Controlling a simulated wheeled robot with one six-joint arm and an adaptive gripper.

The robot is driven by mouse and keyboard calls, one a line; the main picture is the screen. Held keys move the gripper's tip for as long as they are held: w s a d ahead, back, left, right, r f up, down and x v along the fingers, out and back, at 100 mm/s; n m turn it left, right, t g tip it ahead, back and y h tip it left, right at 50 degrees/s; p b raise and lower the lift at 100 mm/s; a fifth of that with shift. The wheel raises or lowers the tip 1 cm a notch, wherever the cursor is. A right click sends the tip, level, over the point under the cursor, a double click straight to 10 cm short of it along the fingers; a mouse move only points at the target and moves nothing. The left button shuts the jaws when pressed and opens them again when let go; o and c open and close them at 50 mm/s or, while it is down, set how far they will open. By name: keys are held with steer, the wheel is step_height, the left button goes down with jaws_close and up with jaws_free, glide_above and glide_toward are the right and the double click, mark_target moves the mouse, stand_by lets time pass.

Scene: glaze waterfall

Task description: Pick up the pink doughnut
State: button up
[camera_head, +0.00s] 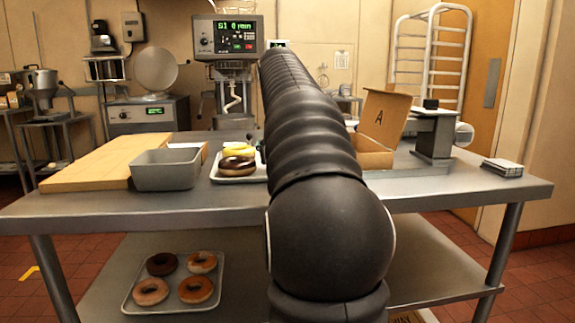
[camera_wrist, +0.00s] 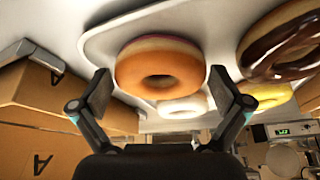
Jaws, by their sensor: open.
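In the wrist view, which is turned upside down, a tan ring doughnut (camera_wrist: 158,66) with a faint pinkish edge sits on the pale tray (camera_wrist: 100,40). It is the only one showing pink; its glazed face is mostly not visible. My gripper (camera_wrist: 162,88) is open, with one finger on each side of this doughnut in the picture. I cannot tell whether the fingers touch it. In the head view my own arm hides the gripper and this doughnut.
A chocolate doughnut (camera_wrist: 285,42), a white one (camera_wrist: 183,105) and a yellow one (camera_wrist: 268,97) are close by. The tray (camera_head: 228,179) stands on the steel table beside a grey bin (camera_head: 165,175). An open cardboard box (camera_head: 374,157) stands right of my arm.

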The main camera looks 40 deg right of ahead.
steer(key=c, duration=0.8)
steer(key=shift+r, duration=0.1)
steer(key=shift+r, duration=0.8)
step_height(320, 180, up, 2)
steer(key=shift+r, duration=0.2)
steer(key=s+d+r, duration=0.2)
steer(key=s, duration=0.1)
steer(key=s+d+r, duration=0.2)
steer(key=s+d, duration=0.1)
steer(key=s+d+r, duration=0.2)
steer(key=s+r, duration=0.1)
steer(key=shift+d, duration=0.3)
steer(key=shift+w, duration=0.1)
